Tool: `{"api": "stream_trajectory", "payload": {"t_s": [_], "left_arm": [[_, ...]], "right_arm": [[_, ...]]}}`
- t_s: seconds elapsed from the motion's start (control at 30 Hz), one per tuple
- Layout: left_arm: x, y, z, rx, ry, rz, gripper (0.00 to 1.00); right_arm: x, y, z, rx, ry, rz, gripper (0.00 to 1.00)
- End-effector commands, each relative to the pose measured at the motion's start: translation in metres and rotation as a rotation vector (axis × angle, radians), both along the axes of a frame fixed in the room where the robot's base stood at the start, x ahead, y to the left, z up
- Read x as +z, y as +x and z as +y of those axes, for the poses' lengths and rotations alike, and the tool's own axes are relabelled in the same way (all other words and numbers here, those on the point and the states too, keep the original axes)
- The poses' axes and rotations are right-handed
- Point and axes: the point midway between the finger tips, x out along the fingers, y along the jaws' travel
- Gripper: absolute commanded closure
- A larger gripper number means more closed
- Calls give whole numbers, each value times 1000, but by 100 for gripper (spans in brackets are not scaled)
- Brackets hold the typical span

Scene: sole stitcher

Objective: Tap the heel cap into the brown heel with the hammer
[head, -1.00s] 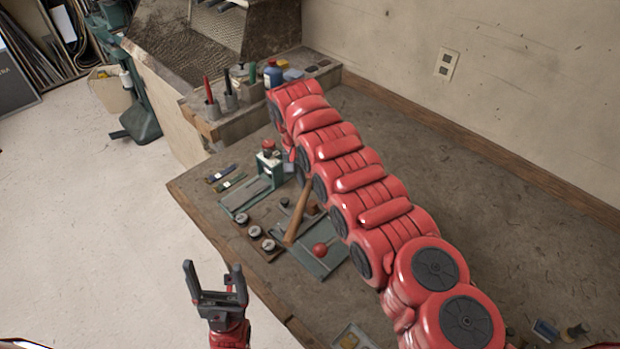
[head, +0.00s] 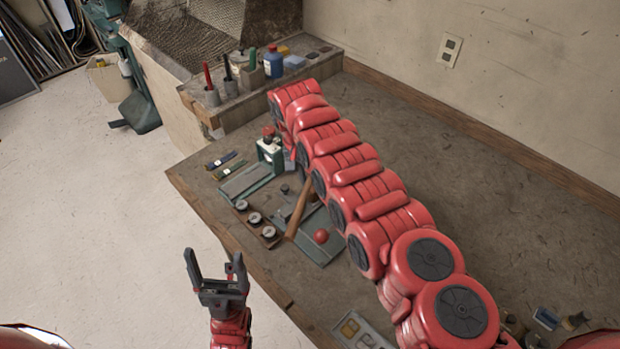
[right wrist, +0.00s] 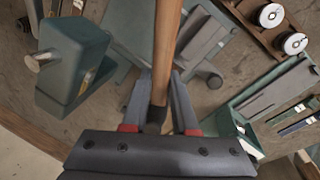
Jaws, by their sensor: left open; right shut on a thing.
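The hammer's wooden handle (head: 299,212) slants over the bench beside my right arm. In the right wrist view the handle (right wrist: 167,45) runs up from between the fingers of my right gripper (right wrist: 155,100), which is shut on it. In the head view my red right arm hides that gripper. I cannot make out the hammer's head. I cannot clearly pick out the brown heel or its cap in either view. My left gripper (head: 214,262) is open and empty, past the bench's near left edge, above the floor.
A green block with a metal peg (right wrist: 72,62) shows in the right wrist view. The bench (head: 470,200) right of my arm is largely clear.

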Motion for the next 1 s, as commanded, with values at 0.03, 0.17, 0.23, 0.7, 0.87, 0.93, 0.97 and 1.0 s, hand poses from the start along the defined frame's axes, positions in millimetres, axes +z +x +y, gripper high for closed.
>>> {"api": "stream_trajectory", "payload": {"t_s": [0.03, 0.17, 0.23, 0.7, 0.87, 0.93, 0.97, 1.0], "left_arm": [[4, 0, 0, 0, 0, 0, 15], [6, 0, 0, 0, 0, 0, 15], [5, 0, 0, 0, 0, 0, 15], [-37, 0, 0, 0, 0, 0, 15], [-30, 0, 0, 0, 0, 0, 15], [-30, 0, 0, 0, 0, 0, 15], [-30, 0, 0, 0, 0, 0, 15], [-30, 0, 0, 0, 0, 0, 15]], "right_arm": [[3, 0, 0, -1, 0, 0, 100], [1, -1, 0, -1, 0, 0, 100], [0, -1, 0, -1, 0, 0, 100], [-48, -1, 1, 2, -1, 1, 100], [-42, -1, 0, 1, -1, 1, 100], [-42, -2, 0, 1, 0, 2, 100], [-42, -2, 0, 1, 0, 2, 100], [-42, -2, 0, 1, 0, 2, 100]]}}
